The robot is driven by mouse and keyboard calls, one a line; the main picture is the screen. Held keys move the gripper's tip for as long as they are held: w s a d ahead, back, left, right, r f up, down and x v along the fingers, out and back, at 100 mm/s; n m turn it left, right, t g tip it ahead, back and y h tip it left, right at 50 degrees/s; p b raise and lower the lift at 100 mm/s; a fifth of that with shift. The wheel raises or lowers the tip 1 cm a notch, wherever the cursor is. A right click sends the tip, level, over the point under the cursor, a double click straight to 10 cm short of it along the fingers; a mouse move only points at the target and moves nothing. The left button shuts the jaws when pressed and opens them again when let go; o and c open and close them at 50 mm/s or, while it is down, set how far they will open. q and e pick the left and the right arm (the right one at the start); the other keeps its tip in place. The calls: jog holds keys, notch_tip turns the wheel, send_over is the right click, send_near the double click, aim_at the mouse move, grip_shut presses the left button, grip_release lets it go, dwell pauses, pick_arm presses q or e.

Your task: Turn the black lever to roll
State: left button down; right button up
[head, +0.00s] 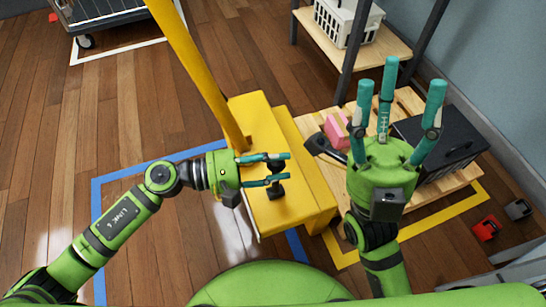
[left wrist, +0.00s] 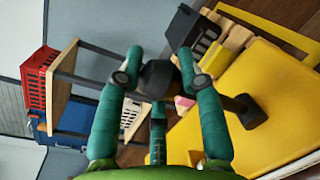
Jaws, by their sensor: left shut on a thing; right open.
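The black lever (head: 277,192) is on the yellow housing (head: 258,118). My left gripper (head: 277,169) reaches in from the left, its teal fingers shut around the lever's end, partly hiding it. In the left wrist view, a dark knob (left wrist: 157,78) sits between the fingertips of the left gripper (left wrist: 160,80). The lever's other end (left wrist: 244,110) shows against the yellow surface, and the middle is hidden behind a finger. My right gripper (head: 388,95) is open and empty, its fingers spread and pointing away over the wooden pallet, right of the housing.
A yellow post (head: 200,70) rises from the housing. The pallet (head: 313,122) holds a pink block (head: 336,130), a black box (head: 440,140) and a dark knobbed object (head: 321,146). A shelf with a white basket (head: 347,22) stands behind.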

pick_arm(q)
jog(key=shift+r, duration=0.35)
jog(key=c, duration=1)
grip_release()
jog(key=shift+o, duration=1)
jog(key=shift+f, duration=0.1)
jog(key=s+a, duration=0.2)
jog(key=a, duration=0.9)
jog(key=shift+a+r, duration=0.35)
jog(key=shift+r, duration=0.1)
